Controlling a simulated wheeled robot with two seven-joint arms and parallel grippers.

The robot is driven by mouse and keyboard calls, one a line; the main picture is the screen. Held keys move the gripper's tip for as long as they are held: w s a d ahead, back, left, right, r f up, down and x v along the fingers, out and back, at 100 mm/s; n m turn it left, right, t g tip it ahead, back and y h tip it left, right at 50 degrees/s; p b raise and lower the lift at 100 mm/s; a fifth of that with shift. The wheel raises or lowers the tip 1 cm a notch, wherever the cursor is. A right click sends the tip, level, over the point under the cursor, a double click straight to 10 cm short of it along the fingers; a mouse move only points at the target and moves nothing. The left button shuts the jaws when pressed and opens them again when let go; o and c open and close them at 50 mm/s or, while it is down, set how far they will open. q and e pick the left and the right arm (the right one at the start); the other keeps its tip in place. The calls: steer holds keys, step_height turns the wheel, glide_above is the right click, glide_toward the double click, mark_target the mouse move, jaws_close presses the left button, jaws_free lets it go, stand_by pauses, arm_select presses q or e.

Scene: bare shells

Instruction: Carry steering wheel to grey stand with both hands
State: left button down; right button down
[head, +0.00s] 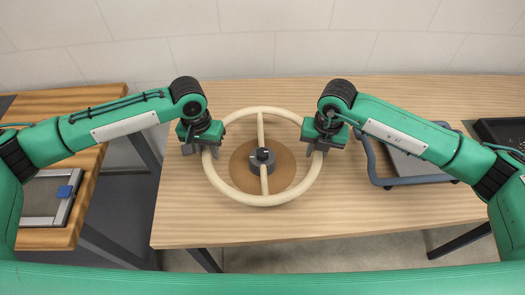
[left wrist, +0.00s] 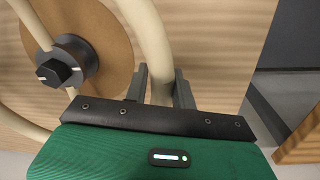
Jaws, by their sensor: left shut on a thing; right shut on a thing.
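The cream steering wheel (head: 263,200) with a dark grey hub (head: 262,161) is over a round brown mat (head: 240,166) on the wooden table; I cannot tell whether it touches the mat. My left gripper (head: 208,150) is shut on the left side of the rim, and the left wrist view shows the rim (left wrist: 160,70) between the fingers (left wrist: 161,88). My right gripper (head: 316,150) is shut on the right side of the rim. The grey stand (head: 410,166) appears to be the flat grey piece with a blue-grey tubular frame at the table's right, partly hidden by my right arm.
The light wooden table (head: 300,228) has free room in front of the wheel and behind it. A second wooden table (head: 50,107) stands at the left with a grey-framed panel and a blue piece (head: 65,191). A black tray (head: 497,131) is at the far right.

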arm_select(q)
steer(key=shift+a+r, duration=0.1)
arm_select(e)
steer(key=shift+w+d+r, duration=0.15)
steer(key=shift+w, duration=0.05)
